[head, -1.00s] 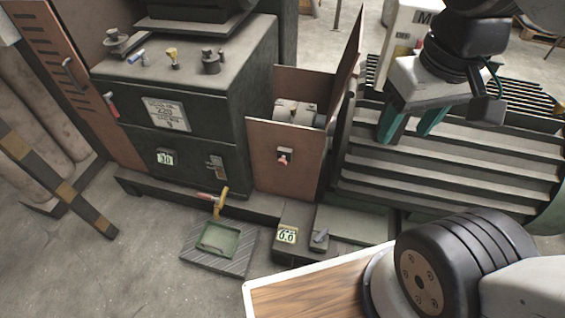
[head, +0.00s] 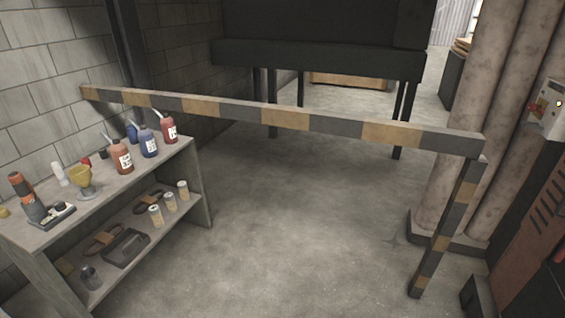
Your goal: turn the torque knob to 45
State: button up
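No torque knob that I can make out is in the head view now. My gripper is out of the picture too, so its fingers cannot be seen. At the right edge is part of a reddish-brown panel with slots (head: 535,225). Above it a pale box with a small lit spot (head: 548,108) is cut off by the picture edge.
A striped barrier rail (head: 290,118) crosses the view on a post (head: 446,225). A grey shelf (head: 110,205) with bottles (head: 122,157) and tools stands at left. Thick pipes (head: 480,110) rise at right. Concrete floor (head: 300,230) between them is clear.

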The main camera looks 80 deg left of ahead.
aim_at(60, 207)
jog(key=u, duration=4.4)
jog(key=i, duration=1.9)
jog(key=z, duration=1.3)
